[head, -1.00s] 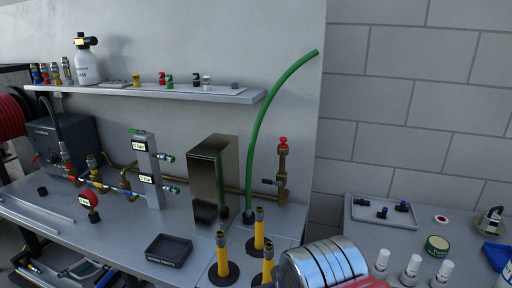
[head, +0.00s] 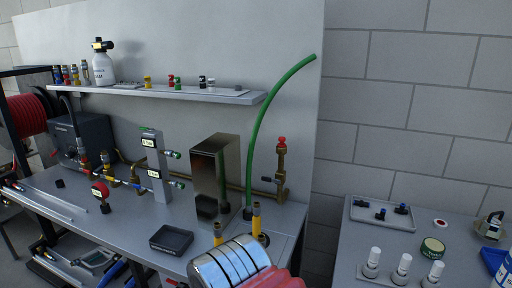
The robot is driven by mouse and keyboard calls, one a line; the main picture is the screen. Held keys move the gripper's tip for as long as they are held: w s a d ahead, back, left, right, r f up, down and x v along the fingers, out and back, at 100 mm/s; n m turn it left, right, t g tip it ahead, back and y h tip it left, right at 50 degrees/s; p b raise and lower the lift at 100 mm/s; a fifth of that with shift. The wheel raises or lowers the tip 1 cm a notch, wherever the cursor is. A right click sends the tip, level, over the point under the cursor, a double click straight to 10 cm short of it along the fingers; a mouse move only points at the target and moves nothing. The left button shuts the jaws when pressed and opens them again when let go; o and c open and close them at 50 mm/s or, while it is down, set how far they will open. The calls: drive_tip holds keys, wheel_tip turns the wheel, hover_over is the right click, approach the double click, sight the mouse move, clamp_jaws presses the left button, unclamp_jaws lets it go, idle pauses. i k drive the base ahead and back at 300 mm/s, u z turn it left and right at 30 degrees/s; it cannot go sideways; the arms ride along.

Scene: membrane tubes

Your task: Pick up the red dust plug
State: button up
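A small red plug-like piece (head: 171,79) stands on the wall shelf (head: 225,96), close beside a green one (head: 178,83). A red cap (head: 282,141) also sits on top of the upright brass fitting (head: 281,168) at the bench's right end. The frames do not settle which of these is the dust plug. My gripper's fingers are not in view. A silver banded cylinder with a red part, which looks like my arm, fills the bottom middle and hides the bench's front right.
Yellow (head: 148,82), black (head: 202,81) and white (head: 211,83) pieces share the shelf, with a white bottle (head: 102,66) at its left. A green hose (head: 264,120) rises past the shelf's right end. A metal box (head: 215,172) and valve manifold (head: 155,167) stand below.

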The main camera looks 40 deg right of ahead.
sight(282, 139)
drive_tip(key=u, duration=0.5)
drive_tip(key=i, duration=1)
drive_tip(key=u, duration=0.05)
